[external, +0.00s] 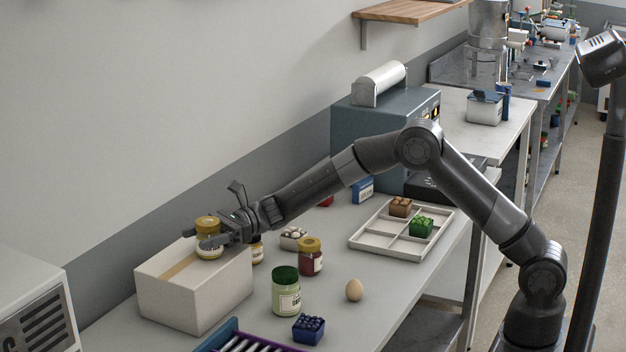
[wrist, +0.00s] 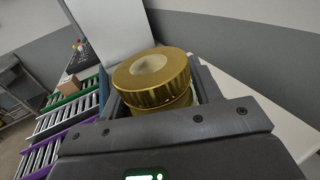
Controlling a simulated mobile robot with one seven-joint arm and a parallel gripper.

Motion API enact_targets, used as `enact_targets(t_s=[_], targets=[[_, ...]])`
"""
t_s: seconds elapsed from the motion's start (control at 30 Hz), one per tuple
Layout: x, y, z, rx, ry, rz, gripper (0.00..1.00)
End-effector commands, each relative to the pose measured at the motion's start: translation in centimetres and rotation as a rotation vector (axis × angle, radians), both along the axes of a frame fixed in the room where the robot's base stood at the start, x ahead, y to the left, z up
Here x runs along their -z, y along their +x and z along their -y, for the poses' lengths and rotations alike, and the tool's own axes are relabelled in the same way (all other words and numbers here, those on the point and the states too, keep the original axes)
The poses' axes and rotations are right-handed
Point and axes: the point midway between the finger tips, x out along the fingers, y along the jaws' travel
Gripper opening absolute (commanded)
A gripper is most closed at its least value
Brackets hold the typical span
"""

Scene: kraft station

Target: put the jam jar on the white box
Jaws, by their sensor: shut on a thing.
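My gripper (external: 210,241) is shut on a gold-lidded jar (external: 207,222) at the white box (external: 190,303). The held jar is upright, and its lower part looks pale with a label. I cannot tell whether it touches the box top. In the wrist view its gold lid (wrist: 152,78) shows between the fingers of my gripper (wrist: 155,95), and its body is mostly hidden. Another gold-lidded jar (external: 310,259), with dark red contents like jam, stands on the counter right of the box.
A green-lidded jar (external: 286,293), an egg (external: 354,289) and a blue berry carton (external: 308,330) stand toward the front of the counter. Another labelled jar (external: 258,251) is close to the box. A divided tray (external: 376,242) lies further right. Bare counter surrounds the egg.

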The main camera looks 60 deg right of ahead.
Motion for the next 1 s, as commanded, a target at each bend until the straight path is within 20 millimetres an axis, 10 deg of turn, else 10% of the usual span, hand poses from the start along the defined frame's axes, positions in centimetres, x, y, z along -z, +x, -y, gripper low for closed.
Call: enact_targets(t_s=[0.07, 0.1, 0.37, 0.67, 1.0], targets=[[0.1, 0.0, 0.0, 0.000, 0.001, 0.000, 0.23], [0.3, 0.0, 0.0, 0.000, 0.000, -0.001, 0.58], [0.2, 0.0, 0.0, 0.000, 0.000, 0.000, 0.79], [-0.1, 0.0, 0.0, 0.000, 0.000, 0.001, 0.79], [-0.1, -2.3, 5.9, 0.004, -0.001, -0.001, 0.79]])
